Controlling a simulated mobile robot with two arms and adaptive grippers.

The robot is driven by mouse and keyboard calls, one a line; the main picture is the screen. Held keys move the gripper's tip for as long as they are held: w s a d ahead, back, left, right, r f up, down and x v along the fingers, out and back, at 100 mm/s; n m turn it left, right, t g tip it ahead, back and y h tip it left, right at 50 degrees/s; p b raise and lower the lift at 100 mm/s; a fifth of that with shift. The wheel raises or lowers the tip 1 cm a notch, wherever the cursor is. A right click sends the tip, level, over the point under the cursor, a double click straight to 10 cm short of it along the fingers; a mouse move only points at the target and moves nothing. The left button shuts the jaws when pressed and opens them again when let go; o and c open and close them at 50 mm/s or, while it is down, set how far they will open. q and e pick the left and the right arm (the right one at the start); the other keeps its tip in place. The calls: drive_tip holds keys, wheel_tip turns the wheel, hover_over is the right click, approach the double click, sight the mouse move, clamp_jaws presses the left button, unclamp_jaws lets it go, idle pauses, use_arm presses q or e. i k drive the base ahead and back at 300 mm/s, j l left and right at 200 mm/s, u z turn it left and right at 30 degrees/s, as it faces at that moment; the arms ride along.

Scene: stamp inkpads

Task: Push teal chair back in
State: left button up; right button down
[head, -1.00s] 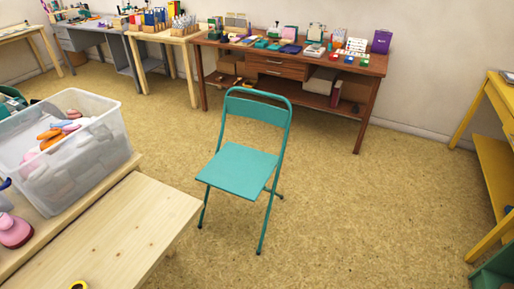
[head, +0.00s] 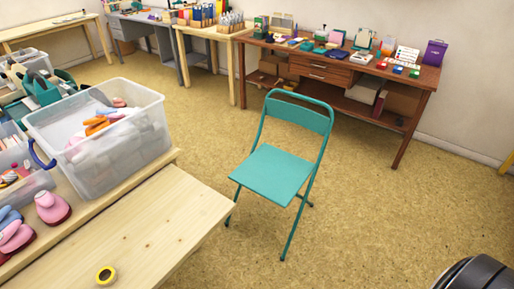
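The teal folding chair (head: 273,174) stands upright and unfolded on the tan floor, in the middle of the head view. Its seat points toward the lower left, toward the light wooden table, and its backrest (head: 297,111) is on the far side. A strip of floor shows between the chair and the table's edge. Neither gripper can be made out. A dark rounded part (head: 478,276) at the bottom right corner seems to be mine.
A brown desk (head: 340,70) with stamp supplies stands behind the chair. The floor right of the chair (head: 400,210) is clear.

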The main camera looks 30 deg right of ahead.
sight(275, 175)
drive_tip(key=i+l+u, duration=0.15)
drive_tip(key=l+u, duration=0.2)
drive_tip(key=l, duration=0.15)
drive_tip(key=i+l+u, duration=0.1)
drive_tip(key=l+u, duration=0.25)
drive_tip(key=l, duration=0.15)
drive_tip(key=l+u, duration=0.35)
drive_tip(key=l, duration=0.15)
